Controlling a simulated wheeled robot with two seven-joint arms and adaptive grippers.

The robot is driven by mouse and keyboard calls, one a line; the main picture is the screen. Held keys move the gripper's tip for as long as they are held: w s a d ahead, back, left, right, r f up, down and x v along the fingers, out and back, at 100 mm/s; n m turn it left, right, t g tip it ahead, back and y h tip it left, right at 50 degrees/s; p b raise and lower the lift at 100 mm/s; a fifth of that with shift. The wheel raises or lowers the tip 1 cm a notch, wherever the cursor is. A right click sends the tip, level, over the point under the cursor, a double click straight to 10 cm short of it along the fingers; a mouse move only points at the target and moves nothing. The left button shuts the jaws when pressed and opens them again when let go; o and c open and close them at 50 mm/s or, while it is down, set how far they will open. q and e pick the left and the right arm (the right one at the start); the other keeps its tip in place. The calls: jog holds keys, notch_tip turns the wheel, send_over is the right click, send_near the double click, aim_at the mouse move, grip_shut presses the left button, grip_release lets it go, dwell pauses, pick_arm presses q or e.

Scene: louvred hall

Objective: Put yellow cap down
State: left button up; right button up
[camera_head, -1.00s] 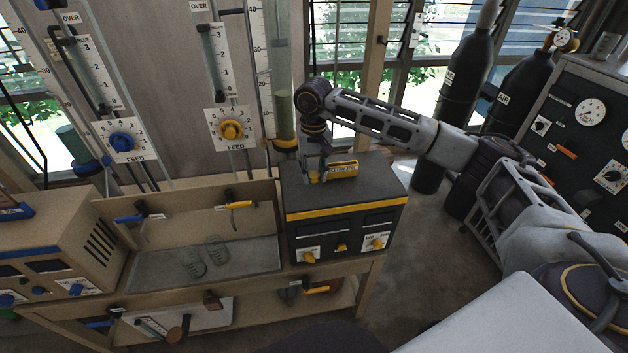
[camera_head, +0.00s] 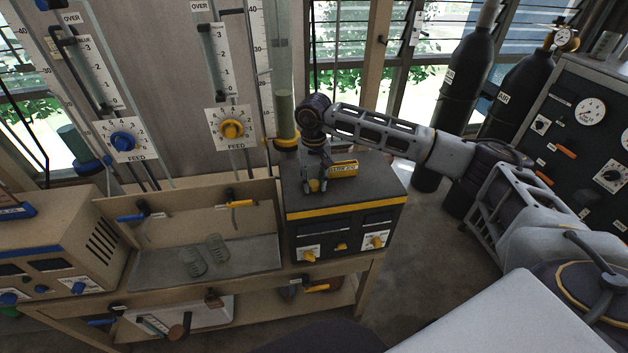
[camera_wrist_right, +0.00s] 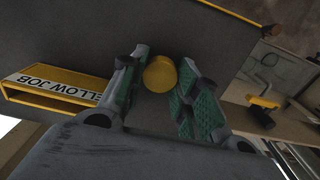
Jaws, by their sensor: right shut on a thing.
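The yellow cap (camera_wrist_right: 160,74) is a small round disc between the green-padded fingers of my right gripper (camera_wrist_right: 155,95) in the right wrist view. In the head view the cap (camera_head: 314,186) shows small and low between the fingers of my right gripper (camera_head: 317,184), which points down over the dark top of the yellow-striped box (camera_head: 300,204). The gripper is shut on the cap. I cannot tell whether the cap touches the box top. My left gripper is not in view.
A yellow job holder (camera_head: 344,169) stands close beside the gripper on the box top; its label shows in the wrist view (camera_wrist_right: 52,88). A tube with a yellow base (camera_head: 286,141) stands behind. Left of the box is a grey tray (camera_head: 150,268). The box top's right side is clear.

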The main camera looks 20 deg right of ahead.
aim_at(314, 184)
jog(key=shift+f, duration=0.15)
jog(key=o, duration=0.7)
jog(key=shift+o, duration=0.2)
jog(key=shift+r, duration=0.25)
notch_tip(314, 184, up, 12)
jog(key=b, duration=0.1)
dwell(0.4)
